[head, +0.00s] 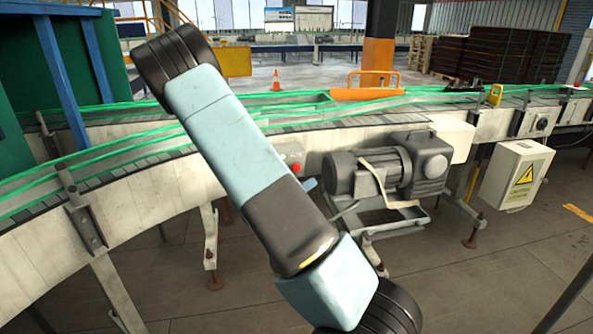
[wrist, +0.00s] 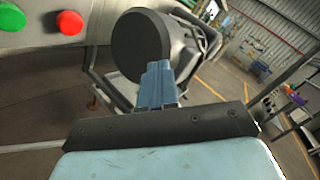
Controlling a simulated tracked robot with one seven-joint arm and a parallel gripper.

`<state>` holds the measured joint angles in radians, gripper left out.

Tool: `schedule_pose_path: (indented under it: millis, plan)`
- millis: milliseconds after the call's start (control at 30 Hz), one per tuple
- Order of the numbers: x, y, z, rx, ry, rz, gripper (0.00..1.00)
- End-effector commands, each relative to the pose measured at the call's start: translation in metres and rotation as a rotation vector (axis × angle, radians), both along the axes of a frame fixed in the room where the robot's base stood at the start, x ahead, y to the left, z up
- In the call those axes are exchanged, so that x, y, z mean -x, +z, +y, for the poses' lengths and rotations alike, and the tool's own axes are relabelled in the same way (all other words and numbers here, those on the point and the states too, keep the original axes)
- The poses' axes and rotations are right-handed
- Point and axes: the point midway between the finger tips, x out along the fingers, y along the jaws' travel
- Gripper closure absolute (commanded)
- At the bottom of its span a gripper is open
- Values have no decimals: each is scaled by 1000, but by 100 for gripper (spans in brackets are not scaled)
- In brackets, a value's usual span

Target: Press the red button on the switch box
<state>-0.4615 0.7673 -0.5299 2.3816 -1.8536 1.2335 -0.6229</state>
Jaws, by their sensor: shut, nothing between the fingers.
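The switch box (head: 288,151) is a small pale box on the side of the conveyor in the head view, partly hidden by my arm. Its red button (head: 297,167) shows just right of my arm. In the wrist view the red button (wrist: 70,22) is large and round at the upper left, on the grey box face (wrist: 40,40). A green button (wrist: 11,17) sits left of it. My gripper (wrist: 158,66) has its blue fingers shut and empty, right of and below the red button in that view, apart from it. In the head view only a bit of the blue fingers (head: 311,184) shows.
A grey motor (head: 372,172) on a metal frame stands right of the switch box, and its dark round end (wrist: 141,46) is behind my fingers in the wrist view. The conveyor (head: 140,205) runs across. A white warning cabinet (head: 517,174) stands at the right.

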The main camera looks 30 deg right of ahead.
Motion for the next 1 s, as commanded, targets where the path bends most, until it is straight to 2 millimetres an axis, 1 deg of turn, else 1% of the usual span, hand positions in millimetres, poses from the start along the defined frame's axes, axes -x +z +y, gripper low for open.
schedule_pose_path:
  millis: [33, 100, 300, 767, 867, 1000]
  plan:
    - [-6, -8, 2, 33, 33, 43, 100]
    - [-12, -15, 5, 68, 72, 89, 100]
    - [-22, -25, 9, 118, 131, 154, 100]
    - [-25, -25, 8, 121, 133, 157, 100]
    - [-31, -25, 6, 121, 133, 156, 100]
    - [-45, -25, 2, 122, 133, 155, 100]
